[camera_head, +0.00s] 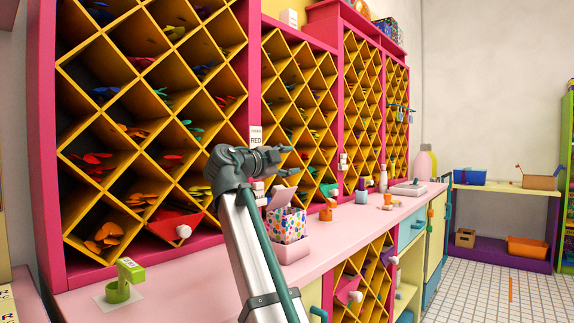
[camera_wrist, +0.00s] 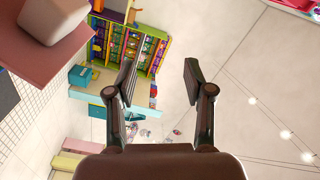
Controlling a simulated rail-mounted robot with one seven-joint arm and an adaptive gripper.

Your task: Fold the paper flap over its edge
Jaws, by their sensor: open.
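A pale pink flap (camera_head: 283,197) stands up, tilted, at the top of a bag or box with colourful dots (camera_head: 287,226). I take it for the paper flap; its far side and lower edge are hard to make out. The dotted bag stands in a pink holder (camera_head: 292,250) on the counter. My gripper (camera_head: 284,156) is above and a little behind the flap in the head view, apart from it, pointing right. In the wrist view my gripper (camera_wrist: 160,82) is open with nothing between its fingers. The flap is not recognisable in the wrist view.
Orange items (camera_head: 328,212) stand right of the holder. A pale block (camera_wrist: 50,18) shows in the wrist view.

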